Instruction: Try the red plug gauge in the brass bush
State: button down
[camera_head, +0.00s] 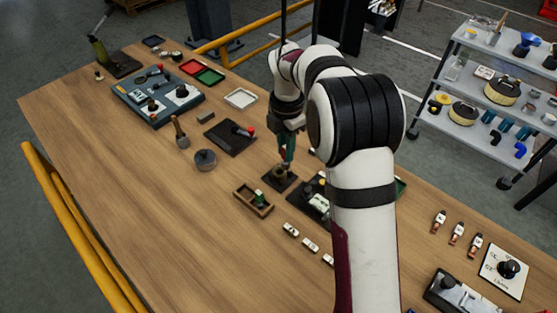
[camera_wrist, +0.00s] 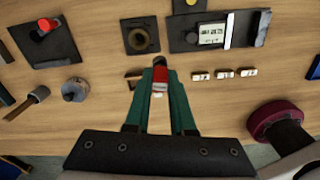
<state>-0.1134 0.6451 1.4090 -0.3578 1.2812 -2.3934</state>
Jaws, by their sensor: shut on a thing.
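My gripper (camera_wrist: 160,68) is shut on the red plug gauge (camera_wrist: 159,77), which shows as a red body with a pale band between the green fingers. The brass bush (camera_wrist: 141,40) sits on a small dark square plate, beyond and slightly left of the fingertips in the wrist view. Its bore shows open there, with the gauge apart from it in the picture. In the head view my gripper (camera_head: 287,152) points down, close above the bush (camera_head: 280,173). The gauge is hard to make out there, and its exact height over the bush cannot be told.
A wooden tray (camera_head: 240,199) with a green piece stands in front of the bush. A dark board with a pale display (camera_wrist: 211,33) lies to its right. A dark plate (camera_head: 222,137) with a red-topped part lies behind. Small white blocks (camera_wrist: 224,74) lie nearby.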

jog(key=w+m, duration=0.2)
jog(key=w, duration=0.1)
jog(key=w+a+m, duration=0.1)
jog(key=shift+w+f+m, duration=0.3)
jog(key=shift+f, duration=0.05)
jog(key=shift+f, duration=0.1)
notch_tip(320, 180, down, 6)
jog(key=shift+f, duration=0.45)
dwell(1.7)
dwell(0.6)
jog(key=shift+r, duration=2.25)
